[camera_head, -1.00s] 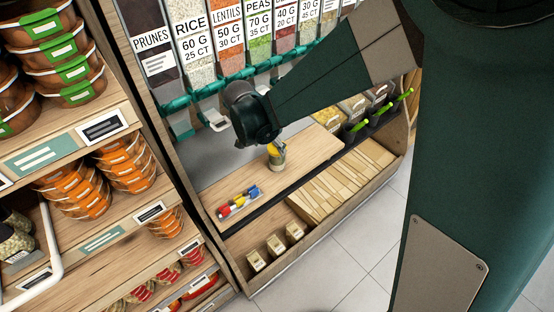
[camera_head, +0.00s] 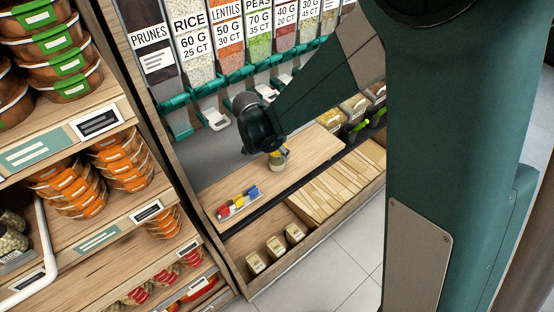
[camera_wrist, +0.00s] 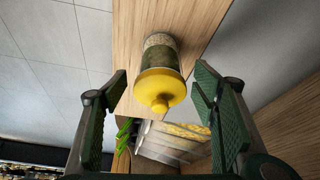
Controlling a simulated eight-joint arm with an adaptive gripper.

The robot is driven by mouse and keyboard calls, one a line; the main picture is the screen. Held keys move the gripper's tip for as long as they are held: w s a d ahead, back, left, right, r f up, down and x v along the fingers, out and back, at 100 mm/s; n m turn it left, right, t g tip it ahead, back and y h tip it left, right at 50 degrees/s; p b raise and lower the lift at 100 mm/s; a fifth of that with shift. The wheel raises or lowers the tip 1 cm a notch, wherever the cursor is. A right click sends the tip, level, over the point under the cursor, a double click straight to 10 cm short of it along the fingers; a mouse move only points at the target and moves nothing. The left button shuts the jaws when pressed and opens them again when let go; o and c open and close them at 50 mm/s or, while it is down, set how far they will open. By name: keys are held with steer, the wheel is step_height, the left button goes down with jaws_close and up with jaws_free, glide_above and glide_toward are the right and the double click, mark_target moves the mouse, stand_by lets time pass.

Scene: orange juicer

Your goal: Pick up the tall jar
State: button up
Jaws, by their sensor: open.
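The tall jar (camera_wrist: 161,58) has a yellow lid with a knob and a glass body with greenish-brown contents. It stands on a wooden counter (camera_wrist: 205,15). In the wrist view it sits between and beyond the two fingers of my gripper (camera_wrist: 163,95), which are spread wide and not touching it. In the head view the jar (camera_head: 277,164) shows just below my gripper, and its upper part is mostly hidden by my wrist. The fingertips are hard to make out in that view.
A small tray (camera_head: 238,204) with red, blue and yellow items lies to the left on the counter. Labelled dispensers (camera_head: 228,45) stand behind. Bins with green scoops (camera_head: 357,127) are at the right. Boxes (camera_head: 276,247) sit below.

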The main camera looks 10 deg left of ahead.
steer(key=shift+b+x, duration=0.8)
steer(key=shift+x, duration=1.6)
steer(key=c, duration=1.3)
